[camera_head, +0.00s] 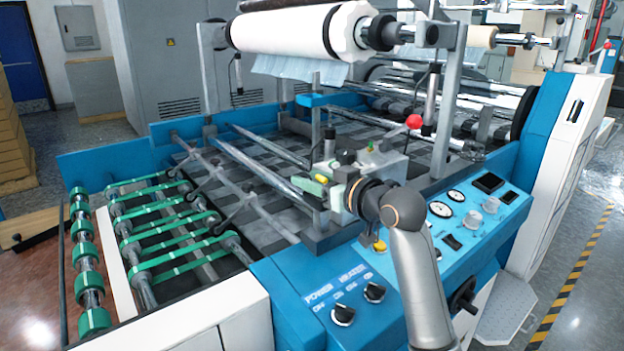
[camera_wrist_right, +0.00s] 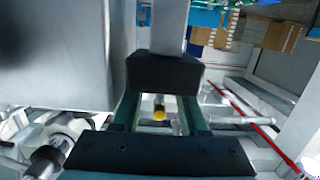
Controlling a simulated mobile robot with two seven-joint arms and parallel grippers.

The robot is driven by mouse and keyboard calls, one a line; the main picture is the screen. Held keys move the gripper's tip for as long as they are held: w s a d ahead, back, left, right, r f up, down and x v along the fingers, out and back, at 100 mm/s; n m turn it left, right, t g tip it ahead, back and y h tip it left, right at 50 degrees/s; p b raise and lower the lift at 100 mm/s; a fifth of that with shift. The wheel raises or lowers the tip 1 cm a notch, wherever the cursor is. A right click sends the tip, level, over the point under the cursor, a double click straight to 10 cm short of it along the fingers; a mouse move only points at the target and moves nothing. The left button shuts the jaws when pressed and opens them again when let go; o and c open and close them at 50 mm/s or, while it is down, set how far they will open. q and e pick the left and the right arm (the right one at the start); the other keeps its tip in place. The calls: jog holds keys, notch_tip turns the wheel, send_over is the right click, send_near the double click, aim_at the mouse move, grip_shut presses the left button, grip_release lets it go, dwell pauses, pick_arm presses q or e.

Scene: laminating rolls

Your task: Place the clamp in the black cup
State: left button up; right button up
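My right arm comes in from the bottom right in the head view, its gripper (camera_head: 322,184) over the near edge of the blue machine. The right wrist view shows the two dark green fingers of this gripper (camera_wrist_right: 160,102) apart, with a gap between them. A small yellow round thing (camera_wrist_right: 159,113) shows in that gap; I cannot tell whether it lies between the fingers or beyond. A black block (camera_wrist_right: 165,74) under a grey post hides the fingertips. I cannot make out the clamp or the black cup for certain. My left gripper is not in view.
The blue control panel (camera_head: 473,212) with gauges and knobs lies right of my arm. A large white roll (camera_head: 290,32) hangs above the machine. Metal bars (camera_head: 262,170) cross the bed, and green-ringed rollers (camera_head: 165,230) lie at the left. A red ball knob (camera_head: 414,121) stands behind.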

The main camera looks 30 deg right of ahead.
jog(key=shift+r, duration=0.1)
jog(key=shift+r, duration=0.15)
jog(key=s+r, duration=0.1)
jog(key=s, duration=1)
jog(key=shift+s+d+r, duration=0.3)
jog(key=shift+s+d, duration=0.1)
jog(key=shift+d, duration=0.05)
dwell(0.9)
